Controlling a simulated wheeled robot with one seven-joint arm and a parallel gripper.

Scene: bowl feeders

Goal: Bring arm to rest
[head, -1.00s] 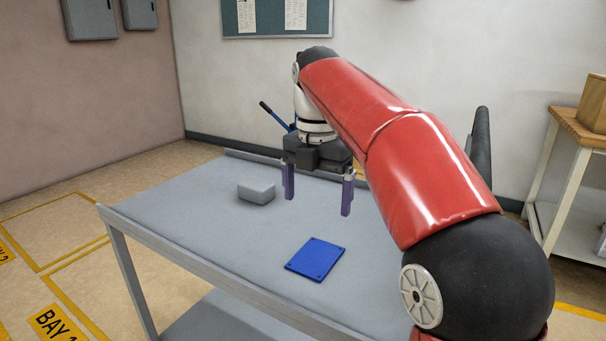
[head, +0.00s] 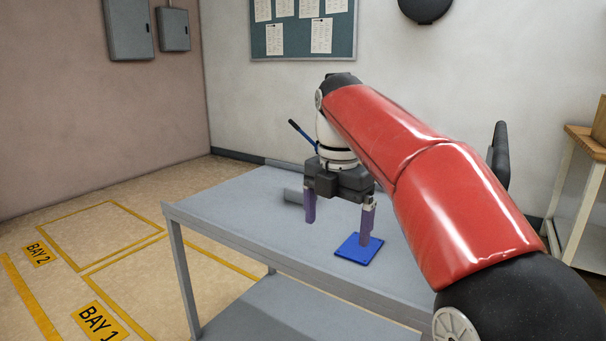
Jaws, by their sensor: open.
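My gripper (head: 340,222) is open, with its two purple fingers pointing down and nothing between them. It hangs over the grey cart's top (head: 238,208). The right finger overlaps a flat blue plate (head: 358,251) in the picture; I cannot tell how far above the plate it is. My red arm reaches in from the lower right, bent at the elbow. A grey block (head: 293,196) on the cart is mostly hidden behind the left finger.
The cart has a lower shelf (head: 300,314). A wooden-topped bench (head: 584,140) stands at the right. Open floor with yellow bay markings (head: 100,322) lies to the left. A notice board (head: 303,30) hangs on the back wall.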

